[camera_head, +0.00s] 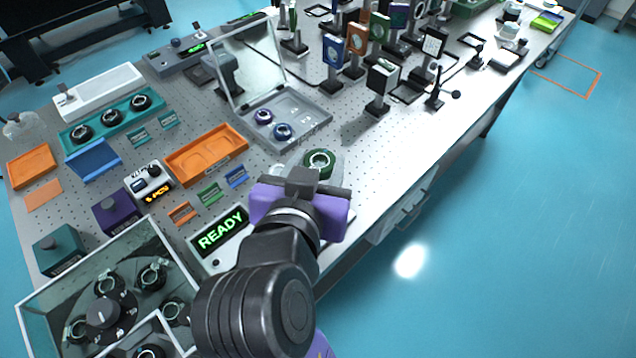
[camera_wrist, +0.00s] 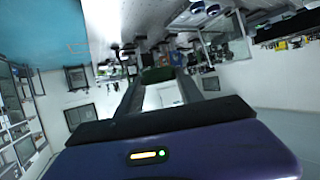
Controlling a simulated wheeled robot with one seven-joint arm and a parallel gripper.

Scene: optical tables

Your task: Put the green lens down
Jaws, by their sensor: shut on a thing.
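The green lens (camera_head: 320,161), a dark green ring with clear glass, shows just beyond my gripper (camera_head: 308,170) in the head view. It is over the right front part of the optical table, close to the table edge. My gripper is shut on the lens. In the wrist view a dark green part of the lens (camera_wrist: 158,74) shows between the fingertips of my gripper (camera_wrist: 157,84). The gripper body hides the near side of the lens. Whether the lens touches anything below it I cannot tell.
A grey tray (camera_head: 318,122) holding two lenses and a tilted clear lid (camera_head: 246,62) stand behind. A READY display (camera_head: 221,232) and a glass-walled box (camera_head: 180,258) are at front left. Posts with optics stand farther back.

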